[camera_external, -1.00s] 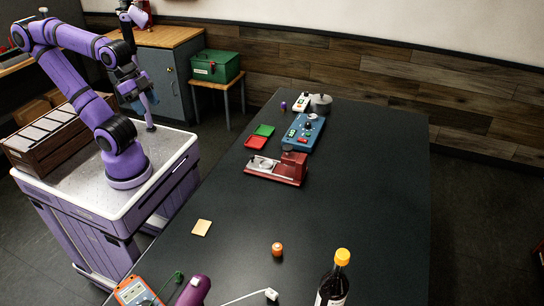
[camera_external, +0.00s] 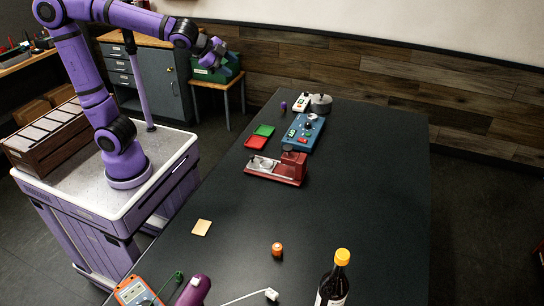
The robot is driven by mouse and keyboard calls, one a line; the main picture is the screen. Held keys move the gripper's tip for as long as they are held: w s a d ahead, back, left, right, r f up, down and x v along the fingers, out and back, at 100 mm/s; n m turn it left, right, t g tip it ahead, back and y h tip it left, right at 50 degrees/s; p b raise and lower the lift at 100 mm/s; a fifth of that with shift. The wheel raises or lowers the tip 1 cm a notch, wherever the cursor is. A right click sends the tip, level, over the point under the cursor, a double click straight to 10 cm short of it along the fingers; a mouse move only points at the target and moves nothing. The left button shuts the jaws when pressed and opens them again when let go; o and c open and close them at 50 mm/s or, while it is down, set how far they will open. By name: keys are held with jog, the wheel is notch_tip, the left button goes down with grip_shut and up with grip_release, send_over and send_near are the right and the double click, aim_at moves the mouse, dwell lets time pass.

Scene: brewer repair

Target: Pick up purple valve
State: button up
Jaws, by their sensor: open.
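A small purple piece (camera_external: 283,105), which looks like the purple valve, stands at the far left part of the black table (camera_external: 350,220). It is too small to make out in detail. My gripper (camera_external: 220,50) is open and empty, raised in the air in front of the green box. It is to the left of the purple piece and well apart from it. The fingertips are small and hard to see.
An orange-capped bottle (camera_external: 334,285) stands at the front. The table's right side is clear.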

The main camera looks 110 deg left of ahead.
jog(key=w+a+f+m+y, duration=0.1)
jog(key=w+a+f+m, duration=0.2)
jog(key=a, duration=0.8)
jog(key=w+a+f+m+y, duration=0.15)
jog(key=w+a+m, duration=0.25)
jog(key=a, duration=0.6)
jog(key=w+a+f+m+y, duration=0.1)
jog(key=w+a+f+m, duration=0.2)
jog(key=a, duration=0.8)
jog(key=m+g+h, duration=0.6)
jog(key=m, duration=0.5)
send_near(283, 103)
jog(key=f, duration=0.1)
jog(key=shift+y, duration=0.25)
jog(key=x, duration=1)
jog(key=shift+w+d+f, duration=0.1)
jog(key=shift+w+f, duration=0.05)
jog(key=shift+w, duration=0.05)
jog(key=c, duration=0.8)
